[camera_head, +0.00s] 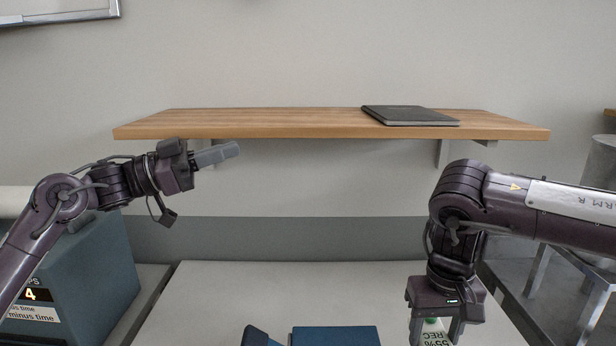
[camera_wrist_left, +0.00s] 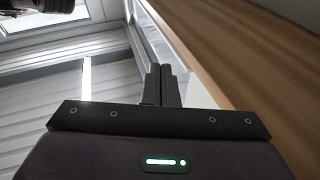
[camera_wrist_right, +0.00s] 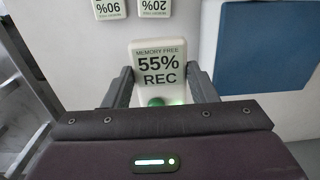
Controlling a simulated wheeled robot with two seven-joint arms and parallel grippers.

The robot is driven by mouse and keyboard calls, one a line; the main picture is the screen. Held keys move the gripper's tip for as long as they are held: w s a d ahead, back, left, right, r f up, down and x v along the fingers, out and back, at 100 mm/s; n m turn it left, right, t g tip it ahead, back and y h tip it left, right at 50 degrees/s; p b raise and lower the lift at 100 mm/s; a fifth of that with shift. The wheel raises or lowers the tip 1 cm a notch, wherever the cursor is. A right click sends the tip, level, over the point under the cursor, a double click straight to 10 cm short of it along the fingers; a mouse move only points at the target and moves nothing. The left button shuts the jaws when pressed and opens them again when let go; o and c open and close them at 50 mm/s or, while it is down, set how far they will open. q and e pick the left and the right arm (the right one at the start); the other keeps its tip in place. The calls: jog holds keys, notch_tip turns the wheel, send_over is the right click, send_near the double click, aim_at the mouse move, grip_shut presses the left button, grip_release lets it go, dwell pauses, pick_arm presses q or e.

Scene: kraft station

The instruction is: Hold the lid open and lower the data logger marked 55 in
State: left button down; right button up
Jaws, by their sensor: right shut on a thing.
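The data logger, a pale block with a face reading "55% REC" (camera_wrist_right: 158,68), is between the fingers of my right gripper (camera_wrist_right: 165,88). It also shows at the bottom of the head view (camera_head: 435,333), cut by the frame edge. My right gripper (camera_head: 436,332) points down and is shut on it. My left gripper (camera_head: 232,150) is shut and empty, raised in front of the shelf, far from the blue parts. A flat blue part (camera_head: 335,337) and a tilted dark blue piece (camera_head: 258,337) show at the bottom edge; which is the lid I cannot tell.
A wooden shelf (camera_head: 250,122) carries a dark notebook (camera_head: 408,115). A blue box (camera_head: 85,270) stands left. The table's middle (camera_head: 300,285) is clear.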

pick_arm(q)
jog(key=s+d+f+m+g+y, duration=0.4)
jog(key=s+d+f+g+y, duration=0.5)
jog(key=d+f, duration=0.5)
jog(key=n+t+y, duration=0.1)
jog(key=t+y, duration=0.2)
jog(key=y, duration=0.4)
send_over(255, 339)
notch_tip(255, 339, down, 5)
jog(key=shift+a+y, duration=0.3)
jog(key=shift+a, duration=0.05)
jog(key=shift+f, duration=3.7)
jog(key=shift+w+a+f, duration=0.1)
jog(key=shift+f, duration=2.2)
jog(key=shift+a+f, duration=0.1)
jog(key=shift+f, duration=2.2)
jog(key=shift+s+f, duration=0.2)
